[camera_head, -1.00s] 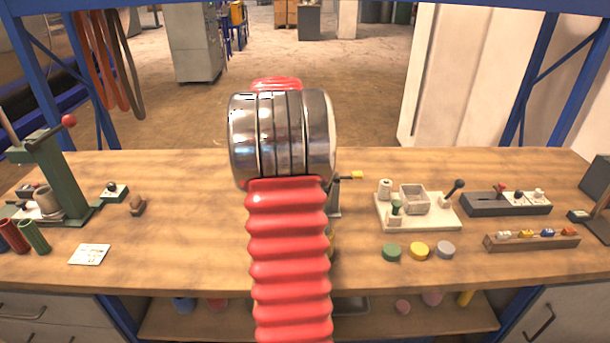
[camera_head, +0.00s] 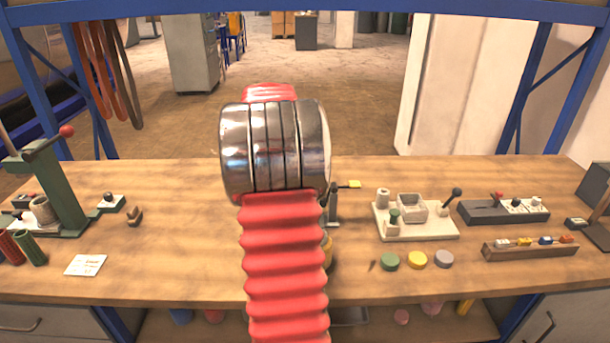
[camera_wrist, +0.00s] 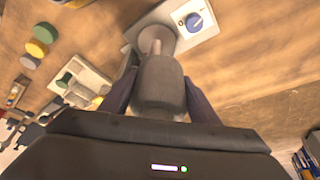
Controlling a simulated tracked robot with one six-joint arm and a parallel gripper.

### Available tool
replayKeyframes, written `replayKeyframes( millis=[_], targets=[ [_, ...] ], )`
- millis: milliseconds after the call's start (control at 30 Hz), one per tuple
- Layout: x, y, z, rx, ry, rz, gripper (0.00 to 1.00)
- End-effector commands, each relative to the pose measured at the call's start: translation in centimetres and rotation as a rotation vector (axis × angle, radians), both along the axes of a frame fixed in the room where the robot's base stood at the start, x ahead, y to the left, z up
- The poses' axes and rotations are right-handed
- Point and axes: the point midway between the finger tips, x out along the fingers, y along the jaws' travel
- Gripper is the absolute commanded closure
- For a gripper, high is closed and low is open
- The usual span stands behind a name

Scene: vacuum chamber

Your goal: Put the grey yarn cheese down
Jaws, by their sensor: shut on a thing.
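In the wrist view my gripper (camera_wrist: 158,98) is closed around a grey cylindrical body (camera_wrist: 158,75), which appears to be the grey yarn cheese. Its dark fingers lie on either side of it. Just beyond it, a narrower grey post (camera_wrist: 153,40) rises by a pale plate with a blue knob (camera_wrist: 194,21). The cheese overlaps the post in the picture; I cannot tell whether they touch. In the head view my red bellows arm hides the gripper and the cheese.
Green (camera_head: 390,261), yellow (camera_head: 417,260) and grey (camera_head: 444,259) discs lie right of my arm. Behind them is a pale fixture (camera_head: 415,220). A dark switch box (camera_head: 505,212) and a wooden rack (camera_head: 530,249) stand further right. A green press (camera_head: 55,190) stands left. The bench between press and arm is mostly clear.

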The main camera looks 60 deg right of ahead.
Motion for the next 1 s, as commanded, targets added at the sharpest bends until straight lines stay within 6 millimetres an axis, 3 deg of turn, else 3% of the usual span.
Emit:
replayKeyframes(
  millis=[167,467,700,1000],
  targets=[
    [4.6,3.3,-1.1,0.0,0.001,0.151,0.7],
    [14.2,12.8,-3.8,0.0,0.001,0.521,0.7],
    [20.2,21.9,-6.0,0.001,0.001,0.821,0.7],
    [25.0,34.5,-8.5,0.001,0.0,1.196,0.7]
  ],
)
